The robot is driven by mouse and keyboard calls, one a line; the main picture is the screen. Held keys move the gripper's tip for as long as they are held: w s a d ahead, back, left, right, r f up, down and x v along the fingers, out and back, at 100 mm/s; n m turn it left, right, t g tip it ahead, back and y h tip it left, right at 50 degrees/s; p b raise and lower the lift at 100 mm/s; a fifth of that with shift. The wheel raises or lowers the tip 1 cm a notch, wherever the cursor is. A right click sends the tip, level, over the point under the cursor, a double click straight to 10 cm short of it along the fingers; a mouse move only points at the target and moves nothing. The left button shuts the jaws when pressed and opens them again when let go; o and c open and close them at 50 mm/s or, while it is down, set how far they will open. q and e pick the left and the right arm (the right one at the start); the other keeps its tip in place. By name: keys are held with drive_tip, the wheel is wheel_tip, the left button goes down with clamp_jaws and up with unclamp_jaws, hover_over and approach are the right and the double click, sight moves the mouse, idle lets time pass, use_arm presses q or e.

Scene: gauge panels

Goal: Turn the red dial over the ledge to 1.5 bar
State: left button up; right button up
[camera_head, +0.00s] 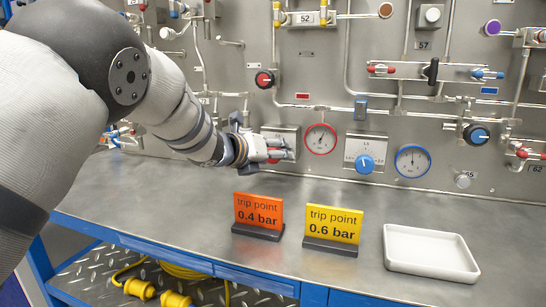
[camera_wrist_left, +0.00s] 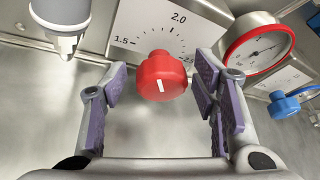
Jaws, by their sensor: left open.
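The red dial (camera_wrist_left: 161,77) sticks out from a white scale plate (camera_wrist_left: 170,32) marked 1.5, 2.0 and a partly hidden 2.5. A short white line on its face stands nearly upright in the left wrist view. My left gripper (camera_wrist_left: 160,88) is open, with one purple-padded finger on each side of the dial and a gap on both sides. In the head view my left gripper (camera_head: 281,152) is at the panel and largely hides the dial. The red-rimmed gauge (camera_head: 321,138) is just right of it; its reading is too small to tell. My right gripper is not in view.
A blue dial (camera_head: 365,164) and a blue-rimmed gauge (camera_head: 412,161) are further right. Orange (camera_head: 259,210) and yellow (camera_head: 334,223) trip-point signs and an empty white tray (camera_head: 430,250) stand on the steel ledge (camera_head: 180,205). A grey fitting (camera_wrist_left: 62,25) is left of the scale plate.

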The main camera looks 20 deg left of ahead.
use_arm(q)
drive_tip(key=shift+r, duration=0.1)
drive_tip(key=c, duration=1.2)
drive_tip(key=shift+o, duration=0.2)
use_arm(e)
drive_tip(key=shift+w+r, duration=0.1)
use_arm(q)
drive_tip(key=n+h, duration=0.2)
drive_tip(key=n, duration=0.1)
drive_tip(key=shift+t+p, duration=0.35)
drive_tip(key=shift+t, duration=0.05)
drive_tip(key=n+h, duration=0.1)
drive_tip(key=n, duration=0.2)
drive_tip(key=shift+t, duration=0.4)
drive_tip(key=shift+n+t+h, duration=0.4)
drive_tip(key=shift+n+h, duration=0.1)
drive_tip(key=shift+n, duration=0.5)
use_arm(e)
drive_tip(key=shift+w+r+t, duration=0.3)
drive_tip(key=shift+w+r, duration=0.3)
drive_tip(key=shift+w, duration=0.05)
use_arm(q)
drive_tip(key=shift+n, duration=0.3)
